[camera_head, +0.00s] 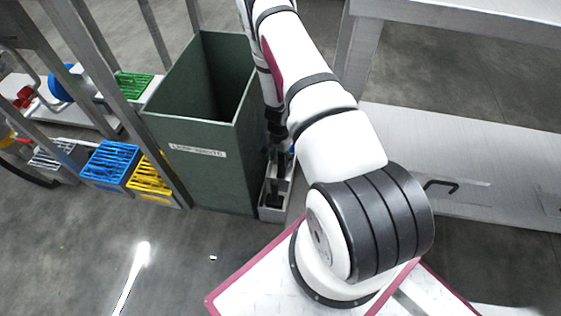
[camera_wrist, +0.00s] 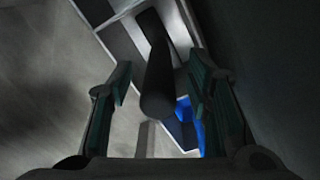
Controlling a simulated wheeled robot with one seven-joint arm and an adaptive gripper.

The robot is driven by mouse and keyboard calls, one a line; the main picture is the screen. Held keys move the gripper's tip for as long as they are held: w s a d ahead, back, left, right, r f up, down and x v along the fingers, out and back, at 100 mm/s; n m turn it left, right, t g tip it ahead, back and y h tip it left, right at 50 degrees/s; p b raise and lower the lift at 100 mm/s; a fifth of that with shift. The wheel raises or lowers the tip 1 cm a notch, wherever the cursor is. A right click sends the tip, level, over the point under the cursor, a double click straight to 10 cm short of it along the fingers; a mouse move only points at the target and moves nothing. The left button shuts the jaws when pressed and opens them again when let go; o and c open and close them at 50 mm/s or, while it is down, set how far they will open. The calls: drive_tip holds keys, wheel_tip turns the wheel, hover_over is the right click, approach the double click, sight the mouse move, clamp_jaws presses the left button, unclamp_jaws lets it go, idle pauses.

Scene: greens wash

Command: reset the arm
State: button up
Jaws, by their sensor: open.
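My arm reaches from the lower right of the head view to the far side, beside a tall dark green bin (camera_head: 195,160). My gripper (camera_head: 278,155) is small and partly hidden there, pointing down over a narrow grey tray (camera_head: 270,212) on the floor. In the wrist view my gripper (camera_wrist: 160,75) is open, with one finger on each side. A dark rounded, handle-like thing (camera_wrist: 158,85) shows between the fingers. I cannot tell whether it touches either finger. A blue thing (camera_wrist: 184,110) lies beyond it, close by the right finger.
The bin's wall stands just left of my gripper. A metal table with a lower shelf (camera_head: 480,165) fills the right.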

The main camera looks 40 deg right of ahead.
wheel_tip(320, 180, up, 9)
drive_tip(key=shift+f, duration=0.2)
